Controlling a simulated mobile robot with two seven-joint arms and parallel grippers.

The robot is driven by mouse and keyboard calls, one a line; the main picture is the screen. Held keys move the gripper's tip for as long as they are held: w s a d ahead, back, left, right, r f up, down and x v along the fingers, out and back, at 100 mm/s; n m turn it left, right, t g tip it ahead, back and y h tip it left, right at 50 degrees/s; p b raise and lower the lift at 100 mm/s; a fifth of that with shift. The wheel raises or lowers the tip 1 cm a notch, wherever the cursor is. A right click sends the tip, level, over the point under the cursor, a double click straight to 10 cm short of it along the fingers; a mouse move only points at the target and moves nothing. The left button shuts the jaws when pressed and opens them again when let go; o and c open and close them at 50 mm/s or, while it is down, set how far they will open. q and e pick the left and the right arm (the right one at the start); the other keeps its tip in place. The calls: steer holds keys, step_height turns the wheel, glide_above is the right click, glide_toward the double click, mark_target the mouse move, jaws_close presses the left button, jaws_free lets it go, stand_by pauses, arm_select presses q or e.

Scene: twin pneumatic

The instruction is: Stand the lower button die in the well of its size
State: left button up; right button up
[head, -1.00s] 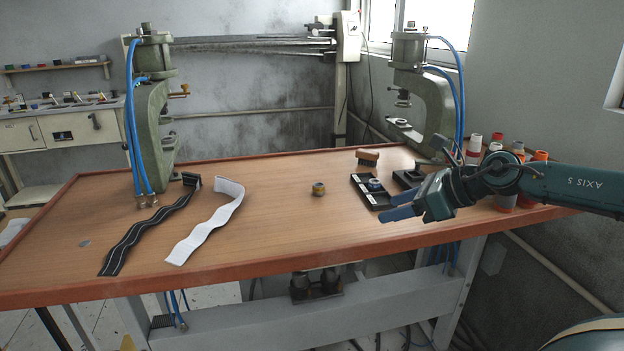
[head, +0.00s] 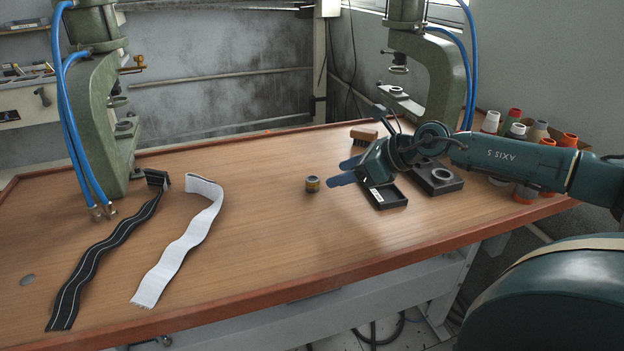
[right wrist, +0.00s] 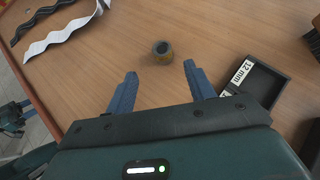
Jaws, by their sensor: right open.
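A small round die (head: 312,184), dark with a brassy band, stands alone on the wooden table. It also shows in the right wrist view (right wrist: 163,52) as a ring with a dark hollow top. My right gripper (head: 343,172) is open and empty, just right of the die. In the right wrist view its blue fingers (right wrist: 160,72) point towards the die, which lies just past the tips, between their lines. My left gripper is out of view.
A black block with a metal ring (head: 441,175) stands right of the tray. Green presses stand left (head: 98,110) and right (head: 440,75). Thread cones (head: 539,132) crowd the right. Black-striped (head: 90,265) and white (head: 180,245) strips lie left.

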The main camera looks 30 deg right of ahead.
mark_target(312, 179)
steer(key=shift+x, duration=1.15)
steer(key=x, duration=0.1)
steer(key=p+x, duration=0.1)
steer(key=x, duration=0.2)
steer(key=shift+w+r, duration=0.2)
steer(key=shift+w, duration=0.15)
steer(key=shift+w+a+f, duration=0.1)
steer(key=shift+w+f, duration=0.25)
steer(key=shift+c, duration=0.5)
jaws_close()
